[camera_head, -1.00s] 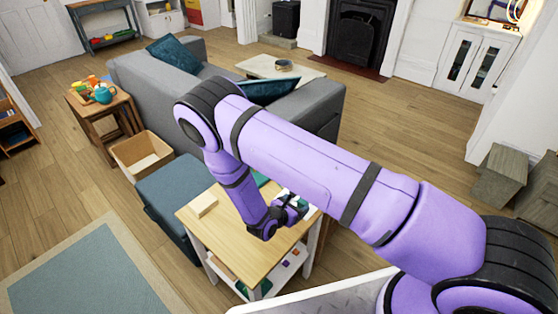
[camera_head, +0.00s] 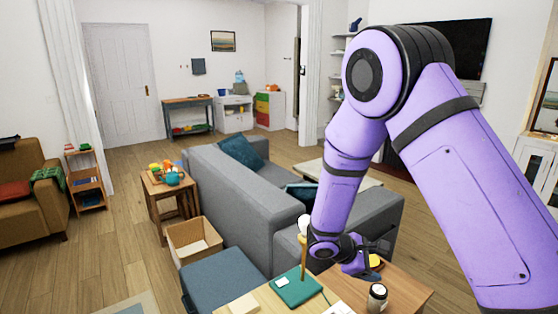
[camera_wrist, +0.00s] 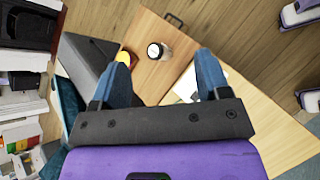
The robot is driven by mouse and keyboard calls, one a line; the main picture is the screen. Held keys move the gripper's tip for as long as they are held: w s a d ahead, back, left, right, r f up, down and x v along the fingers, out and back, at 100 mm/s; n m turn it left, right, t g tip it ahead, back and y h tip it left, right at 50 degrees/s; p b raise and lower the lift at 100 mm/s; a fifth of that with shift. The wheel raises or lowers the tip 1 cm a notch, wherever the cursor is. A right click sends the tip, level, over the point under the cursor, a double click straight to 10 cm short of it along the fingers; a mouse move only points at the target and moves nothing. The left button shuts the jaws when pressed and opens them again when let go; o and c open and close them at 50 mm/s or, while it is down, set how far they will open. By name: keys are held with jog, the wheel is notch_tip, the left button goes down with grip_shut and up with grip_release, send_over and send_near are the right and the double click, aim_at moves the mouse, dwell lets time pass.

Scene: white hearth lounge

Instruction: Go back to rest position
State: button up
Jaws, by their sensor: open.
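My gripper (camera_head: 372,258) is above the wooden side table (camera_head: 262,298) behind the grey sofa, with my purple arm folded upward from it. In the wrist view my gripper (camera_wrist: 165,60) shows two blue fingers spread wide with nothing between them. A small jar with a pale lid (camera_head: 377,298) stands on the table. The jar also shows beyond the fingers in the wrist view (camera_wrist: 160,51). A yellow thing (camera_head: 375,262) lies close to the gripper; the arm hides part of the table behind it.
A teal book (camera_head: 298,287) and a pale block (camera_head: 243,304) lie on the table. The grey sofa (camera_head: 228,190), blue-grey ottoman (camera_head: 225,280) and open box (camera_head: 194,240) stand beside it. The wooden floor at left (camera_head: 125,235) is clear.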

jog(key=s+d+r+m+y, duration=0.2)
jog(key=s+r+m, duration=0.15)
jog(key=r, duration=0.35)
jog(key=s+d+r+m+g+y, duration=0.15)
jog(key=s+r, duration=0.25)
jog(key=r, duration=0.4)
jog(key=s+d+r+m+y, duration=0.2)
jog(key=s+d+r+m, duration=0.15)
jog(key=r, duration=0.35)
jog(key=s+r+m+t+y, duration=0.2)
jog(key=s+r, duration=0.3)
jog(key=s, duration=0.3)
jog(key=s+a+r+m+t+y, duration=0.1)
jog(key=s+r+m+t+y, duration=0.2)
jog(key=s, duration=0.6)
jog(key=shift+r+m, duration=0.45)
jog(key=shift+r, duration=0.55)
jog(key=shift+a, duration=0.1)
